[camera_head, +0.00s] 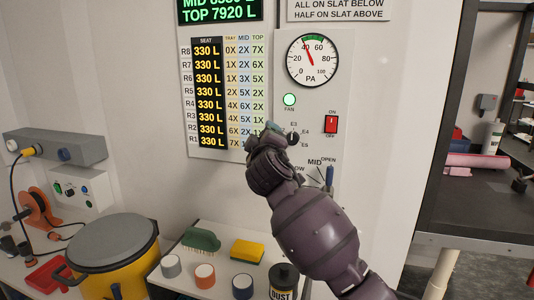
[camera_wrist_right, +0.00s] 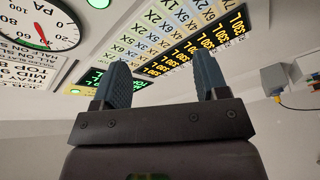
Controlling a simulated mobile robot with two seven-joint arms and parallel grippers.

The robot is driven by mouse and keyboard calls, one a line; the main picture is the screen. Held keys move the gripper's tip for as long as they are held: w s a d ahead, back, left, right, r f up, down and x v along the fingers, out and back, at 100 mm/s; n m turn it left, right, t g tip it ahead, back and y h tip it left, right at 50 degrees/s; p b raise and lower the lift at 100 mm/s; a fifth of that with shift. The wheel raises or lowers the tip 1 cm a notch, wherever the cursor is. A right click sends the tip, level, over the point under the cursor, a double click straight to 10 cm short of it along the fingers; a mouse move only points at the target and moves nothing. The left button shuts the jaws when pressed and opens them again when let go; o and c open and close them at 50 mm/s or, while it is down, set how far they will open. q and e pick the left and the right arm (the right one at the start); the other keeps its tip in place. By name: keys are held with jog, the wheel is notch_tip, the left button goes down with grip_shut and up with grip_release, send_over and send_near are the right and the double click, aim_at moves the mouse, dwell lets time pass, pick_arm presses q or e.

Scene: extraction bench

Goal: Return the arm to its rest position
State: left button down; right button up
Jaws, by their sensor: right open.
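My right arm (camera_head: 315,230) rises from the lower right of the head view and reaches up in front of the wall panel. The arm hides part of the controls around the MID label. I cannot tell whether the gripper touches the panel. My left gripper is not in view.
The panel holds a PA gauge (camera_head: 313,61), a lit green fan lamp (camera_head: 289,100) and a red switch (camera_head: 331,124). Below stand a yellow bin (camera_head: 121,278), a green brush (camera_head: 201,240), a yellow sponge (camera_head: 247,251) and a dark dust bottle (camera_head: 284,283). A dark shelf frame stands right.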

jog(key=s+d+f+m+g+y, duration=0.1)
jog(key=s+d+f+m, duration=0.1)
jog(key=s+d+f, duration=0.5)
jog(key=s+d+f+m+y, duration=0.1)
jog(key=s+d+f+m, duration=0.2)
jog(key=f, duration=0.7)
jog(key=s+d+f+m+g+y, duration=0.15)
jog(key=s+d+f, duration=0.3)
jog(key=f, duration=0.45)
jog(key=s+d+f+m+g+h, duration=0.2)
jog(key=s+d+f, duration=0.4)
jog(key=s+f, duration=0.5)
jog(key=s+d+f+m+g+h, duration=0.2)
jog(key=s+d+f, duration=0.5)
jog(key=s+f, duration=0.4)
jog(key=s+m+g, duration=0.1)
jog(key=s, duration=0.4)
jog(key=shift+d+h, duration=0.2)
jog(key=shift+h, duration=0.15)
dwell(0.4)
